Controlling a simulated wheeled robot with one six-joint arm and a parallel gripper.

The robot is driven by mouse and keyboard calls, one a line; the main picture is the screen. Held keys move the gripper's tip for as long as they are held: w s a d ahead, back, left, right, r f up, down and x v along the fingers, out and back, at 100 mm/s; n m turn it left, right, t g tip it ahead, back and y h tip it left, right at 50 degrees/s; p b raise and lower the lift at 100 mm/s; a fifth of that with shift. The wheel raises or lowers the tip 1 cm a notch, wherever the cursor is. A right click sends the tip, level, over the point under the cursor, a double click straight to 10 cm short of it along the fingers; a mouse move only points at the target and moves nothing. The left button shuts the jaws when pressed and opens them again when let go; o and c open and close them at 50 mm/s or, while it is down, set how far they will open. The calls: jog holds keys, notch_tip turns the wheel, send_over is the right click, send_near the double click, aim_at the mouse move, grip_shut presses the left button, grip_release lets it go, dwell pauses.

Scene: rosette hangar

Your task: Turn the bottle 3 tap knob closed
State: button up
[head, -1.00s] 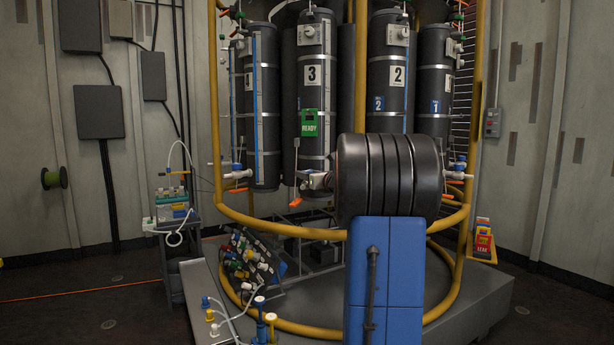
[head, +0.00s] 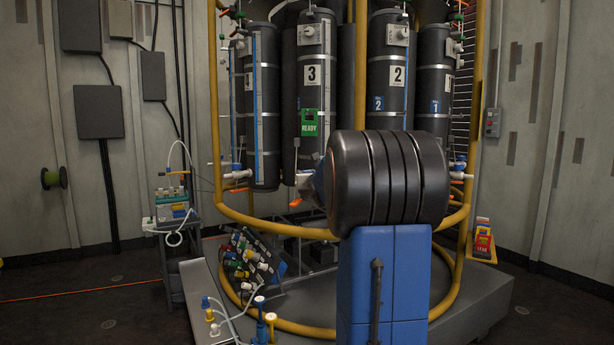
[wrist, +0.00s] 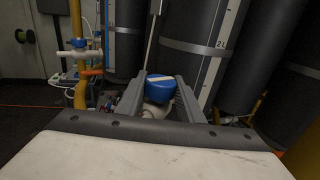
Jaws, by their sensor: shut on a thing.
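Bottle 3 (head: 312,95) is a tall dark cylinder with a white "3" label and a green READY tag (head: 309,123), hanging in the yellow-framed rosette. Its tap knob (wrist: 160,93) shows in the wrist view as a blue cap with a white stripe across its top, above a pale tap body (wrist: 154,110). My gripper (wrist: 159,86) has its two grey fingers on either side of the knob and is shut on it. In the head view my dark arm covers the tap and most of the gripper. An orange spout tip (head: 295,203) shows below the bottle.
A neighbouring tap with a blue knob (wrist: 79,43) and orange outlet stands left in the wrist view. Bottle 2 (head: 392,90) hangs to the right. The yellow ring rail (head: 270,226) runs below the bottles. A small trolley (head: 172,215) stands at left.

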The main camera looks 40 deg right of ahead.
jog(key=shift+m+g+h, duration=0.3)
jog(key=shift+h, duration=0.1)
dwell(0.4)
jog(key=o, duration=1.1)
jog(key=shift+c, duration=0.2)
jog(key=v, duration=1.7)
jog(key=shift+s, duration=0.3)
